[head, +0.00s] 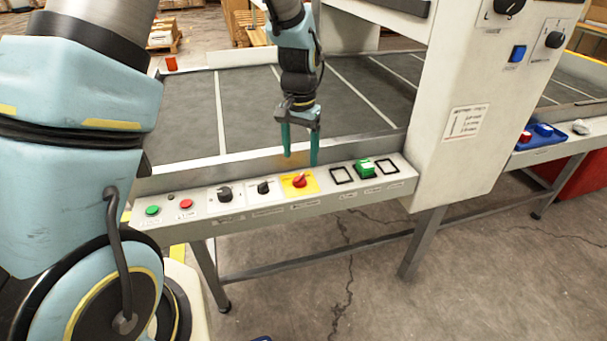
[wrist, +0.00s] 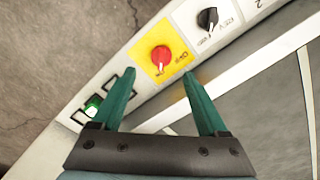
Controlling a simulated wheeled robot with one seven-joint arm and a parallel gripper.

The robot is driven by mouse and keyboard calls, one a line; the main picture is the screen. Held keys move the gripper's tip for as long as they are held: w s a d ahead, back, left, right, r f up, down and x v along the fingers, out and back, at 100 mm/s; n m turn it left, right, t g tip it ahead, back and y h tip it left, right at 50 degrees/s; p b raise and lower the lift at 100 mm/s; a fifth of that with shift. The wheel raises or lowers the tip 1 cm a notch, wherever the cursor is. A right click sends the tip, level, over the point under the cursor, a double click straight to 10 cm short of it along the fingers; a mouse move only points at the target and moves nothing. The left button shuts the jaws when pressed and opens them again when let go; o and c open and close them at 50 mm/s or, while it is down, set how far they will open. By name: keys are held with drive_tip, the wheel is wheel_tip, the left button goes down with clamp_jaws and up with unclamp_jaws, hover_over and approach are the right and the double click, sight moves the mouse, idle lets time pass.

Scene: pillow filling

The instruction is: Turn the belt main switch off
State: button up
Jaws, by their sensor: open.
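The belt main switch looks to be the red rotary knob (head: 299,180) on a yellow plate (head: 312,187), set in the control strip along the belt's front edge. In the wrist view the red knob (wrist: 161,56) sits on its yellow plate (wrist: 145,49), just beyond and between the fingertips. My gripper (head: 301,162) points down above the strip, open and empty. Its green fingers (wrist: 160,75) stand apart and do not visibly touch the knob. The knob's pointer shows in the wrist view, but its label is too small to read clearly.
Two black knobs (head: 225,194) (head: 264,187), a red button (head: 186,204) and a green button (head: 152,210) lie left on the strip. A green rocker (head: 364,168) between black-framed squares lies right. A white machine housing (head: 440,110) rises at right. The grey belt (head: 190,115) behind is clear.

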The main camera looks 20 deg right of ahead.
sight(300, 177)
wheel_tip(300, 177, down, 7)
drive_tip(key=shift+a+p, duration=0.1)
drive_tip(key=shift+p, duration=0.2)
drive_tip(key=shift+c, duration=0.3)
clamp_jaws()
idle(0.3)
